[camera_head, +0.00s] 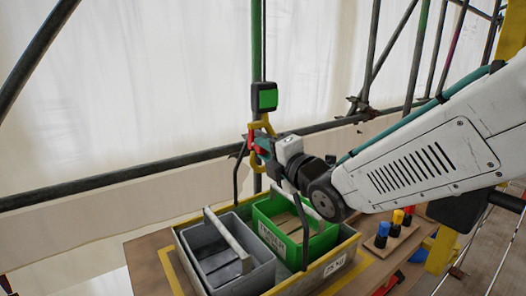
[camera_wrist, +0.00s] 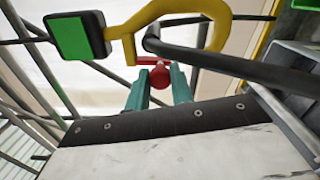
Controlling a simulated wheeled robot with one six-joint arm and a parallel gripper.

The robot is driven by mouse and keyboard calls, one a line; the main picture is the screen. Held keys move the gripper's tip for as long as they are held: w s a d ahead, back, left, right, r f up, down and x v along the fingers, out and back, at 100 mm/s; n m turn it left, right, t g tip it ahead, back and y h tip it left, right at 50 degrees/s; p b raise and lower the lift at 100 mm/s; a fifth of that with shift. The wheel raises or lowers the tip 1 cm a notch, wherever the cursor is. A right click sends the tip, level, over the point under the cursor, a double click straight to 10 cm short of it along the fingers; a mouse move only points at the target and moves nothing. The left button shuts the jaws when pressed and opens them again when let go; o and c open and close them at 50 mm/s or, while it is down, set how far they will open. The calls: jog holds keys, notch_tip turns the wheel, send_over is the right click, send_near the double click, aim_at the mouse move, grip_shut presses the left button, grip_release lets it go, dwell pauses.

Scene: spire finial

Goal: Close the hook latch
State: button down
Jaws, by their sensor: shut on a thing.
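A yellow hook (camera_wrist: 125,36) hangs under a black block with a green face (camera_wrist: 82,37). In the head view the hook (camera_head: 262,125) and block (camera_head: 264,97) hang above the crate. A dark bail bar (camera_wrist: 215,62) passes inside the curve of the hook. The red latch (camera_wrist: 150,60) with a red knob (camera_wrist: 160,76) is by the hook's mouth. My gripper (camera_wrist: 159,88) has its teal fingers shut on the red knob. In the head view my gripper (camera_head: 262,146) is at the hook from the right and partly hides it. I cannot tell whether the latch meets the hook tip.
The bail belongs to a yellow-rimmed tray (camera_head: 345,250) holding a grey bin (camera_head: 250,283) and a green bin (camera_head: 322,244). A board with coloured pegs (camera_head: 392,238) stands to the right. Scaffold poles (camera_head: 115,176) run behind the hook.

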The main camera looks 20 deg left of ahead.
jog(key=shift+w+d+n, duration=0.1)
jog(key=shift+n, duration=0.2)
dwell(0.4)
jog(key=c, duration=1.2)
grip_release()
jog(key=shift+d, duration=0.1)
jog(key=v, duration=0.7)
jog(key=shift+s+d, duration=0.2)
jog(key=shift+s, duration=0.05)
